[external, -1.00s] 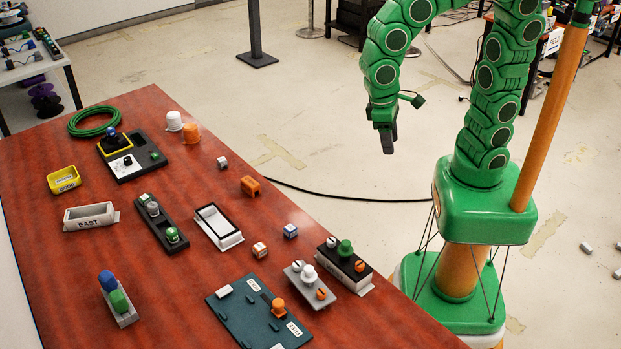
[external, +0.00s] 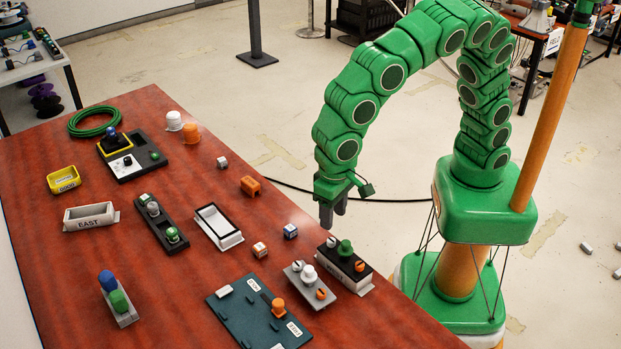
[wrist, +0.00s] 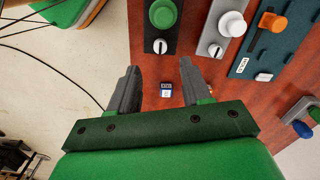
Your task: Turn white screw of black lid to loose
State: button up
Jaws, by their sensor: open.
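The black lid (external: 346,259) sits on a pale box at the table's right edge. It carries a green knob (external: 345,248), an orange screw (external: 360,266) and the white screw (external: 331,242) at its far end. In the wrist view the white screw (wrist: 159,46) shows a dark slot, below the green knob (wrist: 162,14) on the black lid (wrist: 147,30). My gripper (external: 332,214) is open, empty and pointing down above the table's right edge. In the wrist view the white screw lies ahead, beyond the gap between the fingers (wrist: 158,82), apart from them.
A grey lid (external: 309,284) with a white knob and its own screws stands close beside the black lid. A teal board (external: 240,308) with an orange knob lies nearer. A small blue-white cube (external: 290,231) lies left of my gripper.

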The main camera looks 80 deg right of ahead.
aim_at(332, 240)
jog(key=shift+f, duration=3.95)
grip_shut()
